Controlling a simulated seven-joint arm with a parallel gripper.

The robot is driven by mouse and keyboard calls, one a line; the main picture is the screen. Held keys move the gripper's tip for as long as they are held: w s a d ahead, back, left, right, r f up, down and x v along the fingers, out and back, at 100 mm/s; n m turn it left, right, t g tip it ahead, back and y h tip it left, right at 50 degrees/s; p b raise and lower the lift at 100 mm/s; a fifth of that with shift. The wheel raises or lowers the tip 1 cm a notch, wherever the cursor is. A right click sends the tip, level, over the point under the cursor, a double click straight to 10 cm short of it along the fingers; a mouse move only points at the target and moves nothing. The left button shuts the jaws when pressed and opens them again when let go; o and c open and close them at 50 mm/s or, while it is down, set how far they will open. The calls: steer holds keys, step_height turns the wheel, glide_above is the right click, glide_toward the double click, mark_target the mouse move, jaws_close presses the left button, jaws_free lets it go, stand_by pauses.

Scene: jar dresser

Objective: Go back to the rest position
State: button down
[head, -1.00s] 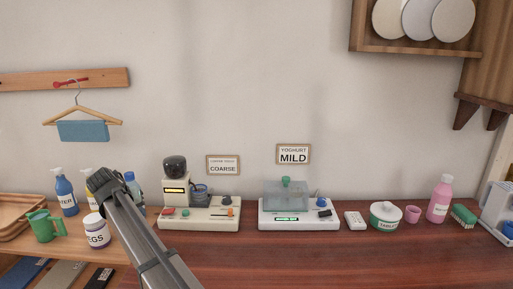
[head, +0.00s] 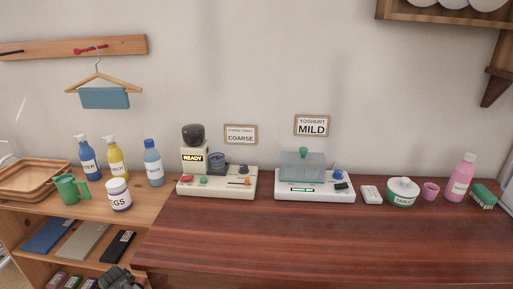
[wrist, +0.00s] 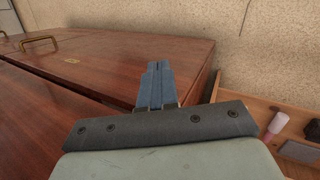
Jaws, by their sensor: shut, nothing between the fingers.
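My gripper (wrist: 157,82) shows in the wrist view with its two fingers together and nothing between them. Beyond it in that view are the reddish wooden dresser front (wrist: 110,70) and a beige wall. In the head view only a dark part of my arm shows at the bottom edge, left of the middle, in front of the shelves; the fingertips are not visible there.
The dresser top (head: 330,235) is bare in front. Bottles, a green mug (head: 68,188) and trays (head: 28,178) stand at left.

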steer(key=s+d+f+m+g+h, duration=0.1)
steer(key=s+d+f+m+g, duration=0.3)
steer(key=d, duration=1.2)
steer(key=s+d+f+m+g+h, duration=0.15)
steer(key=s+d+f+m, duration=0.35)
steer(key=d, duration=1.1)
steer(key=s+d+f+m+g, duration=0.4)
steer(key=s+d+f, duration=0.15)
steer(key=d, duration=1.05)
steer(key=s+d+f+n+t+y, duration=0.1)
steer(key=d+f+n+t+y, duration=0.3)
steer(key=f+n, duration=0.5)
steer(key=d+n+y, duration=0.2)
steer(key=y, duration=0.1)
steer(key=shift+s+f+y, duration=0.2)
steer(key=shift+f+y, duration=0.1)
steer(key=shift+y, duration=0.05)
